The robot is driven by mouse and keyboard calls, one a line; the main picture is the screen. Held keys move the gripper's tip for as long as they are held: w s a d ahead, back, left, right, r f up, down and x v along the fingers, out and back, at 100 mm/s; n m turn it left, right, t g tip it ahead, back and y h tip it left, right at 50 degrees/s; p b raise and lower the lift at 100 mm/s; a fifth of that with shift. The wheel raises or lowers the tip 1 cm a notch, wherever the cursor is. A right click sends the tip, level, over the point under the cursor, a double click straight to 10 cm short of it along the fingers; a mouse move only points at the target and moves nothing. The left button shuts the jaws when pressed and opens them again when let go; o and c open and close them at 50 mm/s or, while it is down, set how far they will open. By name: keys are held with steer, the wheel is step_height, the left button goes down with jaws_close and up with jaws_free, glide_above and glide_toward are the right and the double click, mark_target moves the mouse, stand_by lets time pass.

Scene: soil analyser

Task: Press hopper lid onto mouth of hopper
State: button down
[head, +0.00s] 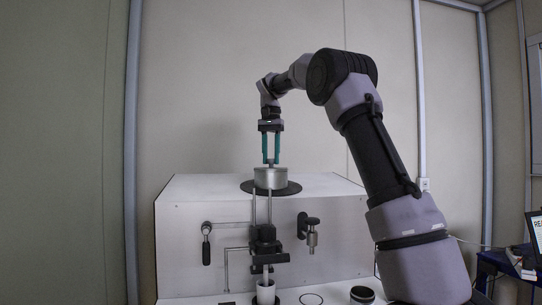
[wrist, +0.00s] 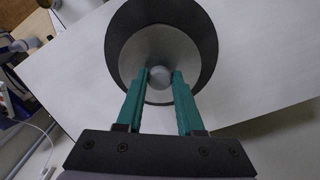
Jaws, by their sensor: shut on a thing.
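My gripper (head: 271,161) points straight down above the analyser, and its teal fingers are closed on the small round knob (wrist: 160,77) of the hopper lid. The lid (wrist: 152,50) is a silver-grey disc in the wrist view. Below the fingers in the head view is the short silver hopper (head: 270,179), with a wide black collar (head: 291,188) around its base. The lid appears over the hopper mouth, which is hidden. I cannot tell whether the lid is fully seated or slightly raised.
The white analyser housing (head: 190,188) has a broad, clear top around the collar. On its front are a black-handled lever (head: 206,245), a valve-like fitting (head: 312,234) and a central black mechanism (head: 266,245).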

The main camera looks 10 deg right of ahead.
steer(key=shift+c, duration=2.3)
jaws_free()
